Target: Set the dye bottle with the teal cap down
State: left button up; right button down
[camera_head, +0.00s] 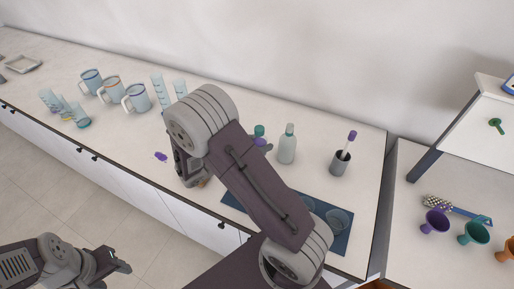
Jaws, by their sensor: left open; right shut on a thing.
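My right gripper (190,179) is low over the counter's front part, left of the middle. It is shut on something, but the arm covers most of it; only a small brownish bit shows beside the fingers. A teal cap (259,130) shows behind my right forearm, with a purple patch just below it; the body under it is hidden. I cannot tell whether the held thing has a teal cap. My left gripper (122,264) is open and empty over the floor, in front of the cabinets.
A pale bottle (287,147) and a grey cup (340,164) with a purple-topped stick stand right of the arm. A blue mat (343,240) lies at the front right. Mugs (137,98) and glass cylinders (158,92) stand left. A purple piece (160,156) lies near the front edge.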

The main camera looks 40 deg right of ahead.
jog(key=w+d+f, duration=0.1)
jog(key=w+f, duration=0.1)
jog(key=w, duration=0.1)
jog(key=w+d+f, duration=0.2)
jog(key=w, duration=0.1)
jog(key=w+d+f+p, duration=0.1)
jog(key=w+d+f, duration=0.1)
jog(key=w, duration=0.1)
jog(key=shift+d+f, duration=0.2)
jog(key=shift+d, duration=0.05)
notch_tip(320, 180, down, 4)
jog(key=shift+r, duration=0.1)
jog(key=shift+s+f, duration=0.1)
jog(key=shift+f, duration=0.15)
jog(key=c, duration=0.7)
grip_release()
jog(key=shift+a+r, duration=0.15)
jog(key=shift+r, duration=0.15)
jog(key=b+v, duration=0.2)
jog(key=v, duration=0.9)
jog(key=shift+f, duration=0.1)
jog(key=shift+a+r, duration=0.2)
jog(key=shift+a, duration=0.15)
